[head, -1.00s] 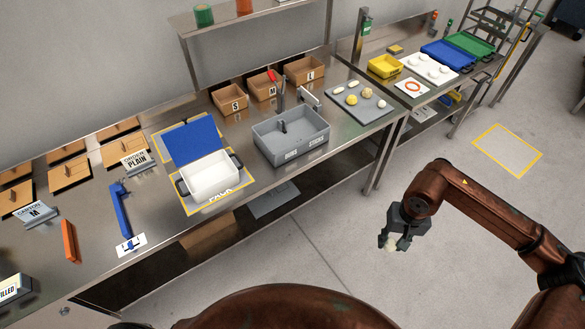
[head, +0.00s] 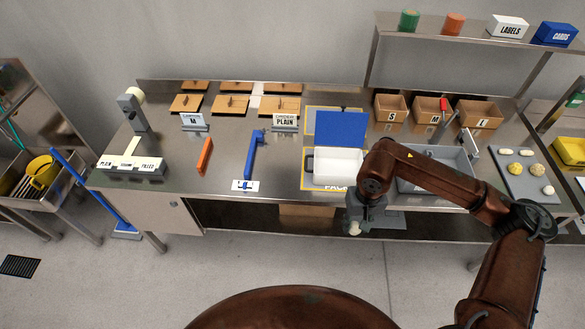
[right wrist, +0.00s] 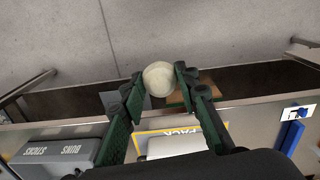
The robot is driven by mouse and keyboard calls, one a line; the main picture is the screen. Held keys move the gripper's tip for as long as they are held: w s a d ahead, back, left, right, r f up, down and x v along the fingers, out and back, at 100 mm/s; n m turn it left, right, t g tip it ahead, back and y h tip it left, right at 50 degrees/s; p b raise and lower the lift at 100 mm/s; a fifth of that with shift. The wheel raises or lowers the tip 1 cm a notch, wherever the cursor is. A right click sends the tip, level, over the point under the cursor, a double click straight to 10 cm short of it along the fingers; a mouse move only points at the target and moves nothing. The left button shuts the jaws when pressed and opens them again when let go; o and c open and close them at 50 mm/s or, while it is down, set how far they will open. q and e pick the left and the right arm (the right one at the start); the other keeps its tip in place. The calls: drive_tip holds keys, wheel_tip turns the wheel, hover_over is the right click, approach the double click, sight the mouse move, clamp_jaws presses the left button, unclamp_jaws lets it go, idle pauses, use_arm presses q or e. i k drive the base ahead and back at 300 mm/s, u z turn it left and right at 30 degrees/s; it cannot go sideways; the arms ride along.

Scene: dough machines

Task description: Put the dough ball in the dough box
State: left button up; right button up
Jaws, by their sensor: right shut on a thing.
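A pale round dough ball (head: 354,229) sits between the fingertips of my right gripper (head: 357,220). The right wrist view shows both green fingers of the gripper (right wrist: 159,80) touching the sides of the ball (right wrist: 158,77). In the head view they are in front of the bench edge, below the white open box (head: 335,165) with a raised blue lid. No label I see says dough box. My left gripper is out of view.
A grey board (head: 519,181) with dough pieces lies at the right, near a yellow tray (head: 572,150). Cardboard boxes (head: 433,113) stand behind the bin. A blue tool (head: 252,155) and orange bar (head: 205,156) lie left. The floor before the bench (head: 250,250) is clear.

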sight(327, 171)
drive_tip(key=u, duration=0.2)
drive_tip(key=i, duration=1)
